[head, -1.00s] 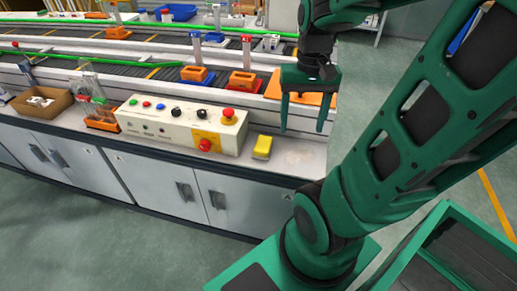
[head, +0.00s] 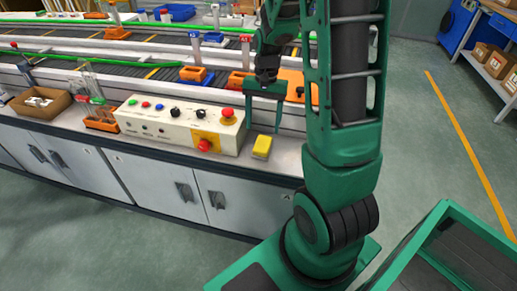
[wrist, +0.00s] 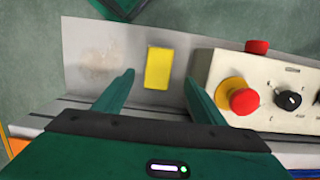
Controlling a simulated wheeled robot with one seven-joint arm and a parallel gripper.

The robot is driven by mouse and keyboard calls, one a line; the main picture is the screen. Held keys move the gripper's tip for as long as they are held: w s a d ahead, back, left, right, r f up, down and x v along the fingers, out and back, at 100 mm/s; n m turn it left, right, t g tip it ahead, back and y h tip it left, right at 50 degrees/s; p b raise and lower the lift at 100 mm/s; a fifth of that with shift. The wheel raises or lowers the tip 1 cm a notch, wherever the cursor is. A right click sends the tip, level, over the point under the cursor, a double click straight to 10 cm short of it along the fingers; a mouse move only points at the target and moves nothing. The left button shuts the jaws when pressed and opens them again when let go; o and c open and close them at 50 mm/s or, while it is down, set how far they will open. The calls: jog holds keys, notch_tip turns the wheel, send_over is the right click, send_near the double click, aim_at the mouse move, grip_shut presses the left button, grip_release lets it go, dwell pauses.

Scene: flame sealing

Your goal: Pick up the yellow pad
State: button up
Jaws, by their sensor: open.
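The yellow pad (head: 262,147) lies flat on the light counter, just right of the control box. In the wrist view the yellow pad (wrist: 158,68) is upright in the picture, beyond the fingertips and between their lines. My gripper (head: 263,128) is open and empty, above the counter close to the pad. In the wrist view my gripper (wrist: 160,78) shows two green fingers spread apart with nothing between them but the counter and pad behind. I cannot tell the exact height over the pad.
The cream control box (head: 182,126) with red buttons and black knobs stands close left of the pad. A conveyor (head: 140,73) with orange and blue holders runs behind. A cardboard box (head: 40,102) sits far left. The counter right of the pad is bare.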

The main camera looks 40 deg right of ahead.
aim_at(263, 143)
jog(key=shift+s+a+f, duration=0.1)
jog(key=shift+s+f, duration=0.05)
jog(key=shift+f, duration=1.6)
jog(key=shift+s+a+f, duration=0.1)
jog(key=shift+s+f, duration=0.05)
jog(key=shift+f, duration=1.55)
jog(key=c, duration=1.2)
